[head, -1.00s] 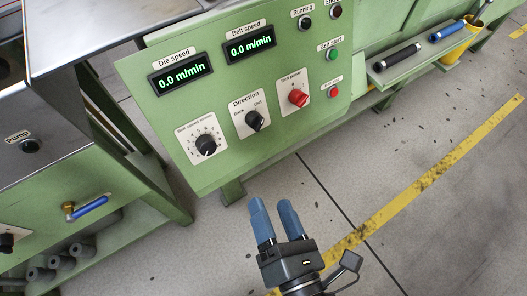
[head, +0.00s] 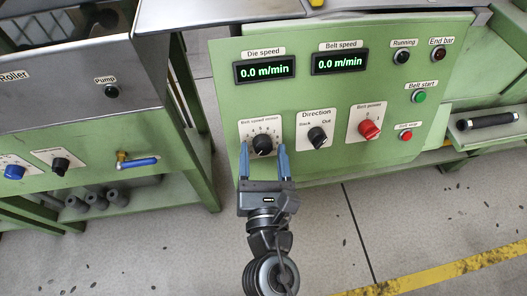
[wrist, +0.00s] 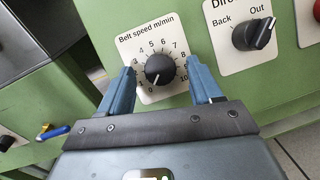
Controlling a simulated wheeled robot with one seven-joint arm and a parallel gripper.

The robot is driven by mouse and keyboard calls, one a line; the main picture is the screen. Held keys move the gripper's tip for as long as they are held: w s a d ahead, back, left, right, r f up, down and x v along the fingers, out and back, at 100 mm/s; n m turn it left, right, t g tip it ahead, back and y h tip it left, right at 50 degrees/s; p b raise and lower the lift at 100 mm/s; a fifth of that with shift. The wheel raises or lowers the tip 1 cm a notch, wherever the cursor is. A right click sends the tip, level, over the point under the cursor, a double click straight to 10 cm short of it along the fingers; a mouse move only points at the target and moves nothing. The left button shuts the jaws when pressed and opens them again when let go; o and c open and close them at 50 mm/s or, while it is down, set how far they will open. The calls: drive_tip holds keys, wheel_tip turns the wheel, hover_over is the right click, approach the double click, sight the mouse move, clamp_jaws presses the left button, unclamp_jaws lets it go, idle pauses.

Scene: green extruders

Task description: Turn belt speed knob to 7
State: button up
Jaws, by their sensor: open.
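The belt speed knob (head: 262,144) is a round black dial on a white plate with a number scale, low on the left of the green panel. It also shows in the wrist view (wrist: 159,69), where its light mark seems to point down and slightly left, toward the low end of the scale. My gripper (head: 264,151) is open, with one blue finger on each side of the knob. In the wrist view the fingers (wrist: 160,72) frame the knob with gaps on both sides. I cannot tell how far the tips are from the panel. The belt speed display (head: 340,62) reads 0.0 m/min.
To the right are the direction knob (head: 317,137), the red belt power knob (head: 369,130), and the green (head: 419,97) and red (head: 405,135) buttons. A blue-handled valve (head: 137,163) is on the machine at left. Open floor lies below the panel.

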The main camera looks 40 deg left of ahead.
drive_tip(key=shift+w+a, duration=0.15)
drive_tip(key=shift+c, duration=0.2)
drive_tip(key=c, duration=1)
